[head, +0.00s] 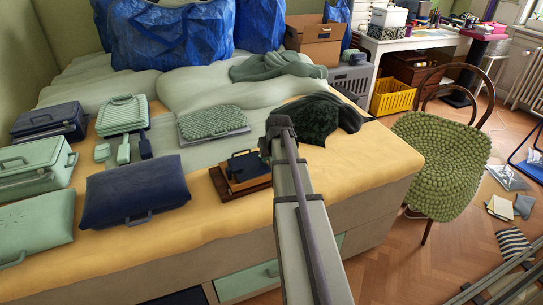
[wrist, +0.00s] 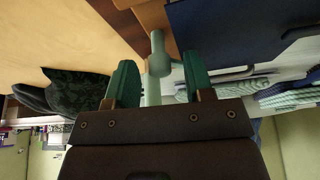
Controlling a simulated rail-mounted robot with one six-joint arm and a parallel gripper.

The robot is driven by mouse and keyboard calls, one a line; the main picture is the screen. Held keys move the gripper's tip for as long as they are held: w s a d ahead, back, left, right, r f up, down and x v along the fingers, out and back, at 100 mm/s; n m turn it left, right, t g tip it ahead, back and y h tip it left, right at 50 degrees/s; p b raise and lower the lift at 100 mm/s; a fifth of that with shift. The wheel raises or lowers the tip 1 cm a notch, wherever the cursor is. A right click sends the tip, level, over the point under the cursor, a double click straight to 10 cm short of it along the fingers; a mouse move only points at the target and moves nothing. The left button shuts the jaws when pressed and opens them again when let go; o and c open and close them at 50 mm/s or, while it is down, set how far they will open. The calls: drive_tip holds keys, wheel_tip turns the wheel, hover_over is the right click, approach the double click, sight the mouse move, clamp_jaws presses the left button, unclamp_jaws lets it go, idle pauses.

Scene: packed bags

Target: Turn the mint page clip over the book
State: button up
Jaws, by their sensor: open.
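In the wrist view a mint piece with a rounded knob (wrist: 158,62), seemingly the page clip, stands between the two green fingers of my gripper (wrist: 154,82). The fingers are open, with a visible gap on each side of it. Beyond it are a brown wooden edge (wrist: 150,16) and a dark blue flat panel (wrist: 240,28); I cannot tell whether the panel is the book's cover. In the head view a small dark book-like thing (head: 246,166) rests on a brown wooden base (head: 240,187) near the bed's front edge. My arm hides the clip and fingertips there.
A navy bag (head: 136,190) lies left of the wooden base. A knobbly green cushion (head: 212,122) and a dark cloth (head: 322,116) lie behind it. Mint cases (head: 35,172) stand at the left. The yellow bed cover (head: 212,228) is bare along the front edge.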

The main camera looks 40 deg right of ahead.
drive_tip(key=p+v, duration=1)
drive_tip(key=shift+s+r, duration=0.2)
drive_tip(key=shift+r, duration=0.15)
